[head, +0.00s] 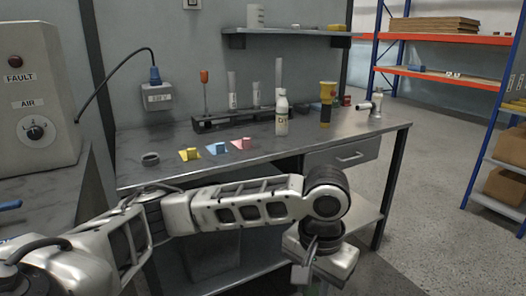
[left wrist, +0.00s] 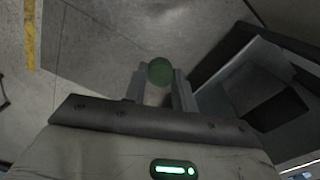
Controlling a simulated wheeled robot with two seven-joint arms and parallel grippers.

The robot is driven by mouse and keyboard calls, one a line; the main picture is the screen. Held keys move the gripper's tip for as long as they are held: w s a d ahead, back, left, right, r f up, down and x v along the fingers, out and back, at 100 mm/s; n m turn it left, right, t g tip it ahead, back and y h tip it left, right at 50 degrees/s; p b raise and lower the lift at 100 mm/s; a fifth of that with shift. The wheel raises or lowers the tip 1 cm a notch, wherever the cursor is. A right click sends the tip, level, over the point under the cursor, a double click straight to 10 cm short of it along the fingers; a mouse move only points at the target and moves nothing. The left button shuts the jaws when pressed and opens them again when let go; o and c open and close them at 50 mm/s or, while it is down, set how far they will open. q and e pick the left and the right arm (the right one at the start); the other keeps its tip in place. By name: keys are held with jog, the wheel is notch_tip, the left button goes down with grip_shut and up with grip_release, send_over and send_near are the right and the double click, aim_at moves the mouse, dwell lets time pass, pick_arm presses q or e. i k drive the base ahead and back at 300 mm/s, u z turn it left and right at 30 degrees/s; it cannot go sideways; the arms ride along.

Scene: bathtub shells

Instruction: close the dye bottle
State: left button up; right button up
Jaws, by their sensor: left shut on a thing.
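A white bottle (head: 282,116) with a small label stands upright on the workbench, left of the yellow torch-like item; I cannot make out whether its mouth is open. My left gripper (head: 312,285) hangs low in front of the bench, well below and apart from the bottle. In the left wrist view, my left gripper (left wrist: 159,88) is shut on a round green piece (left wrist: 160,71), which looks like a cap. A bit of green also shows below the gripper at the bottom edge of the head view. My right gripper is out of view.
The grey workbench (head: 170,176) carries yellow, blue and pink pieces (head: 215,147), a dark ring (head: 150,159), a rack (head: 222,122) with tubes and a screwdriver, and a yellow-black item (head: 327,103). A wall shelf (head: 290,36) hangs above. Open floor lies to the right.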

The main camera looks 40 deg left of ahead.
aim_at(282, 106)
jog(key=u, duration=1.3)
jog(key=i, duration=0.05)
jog(key=z, duration=0.1)
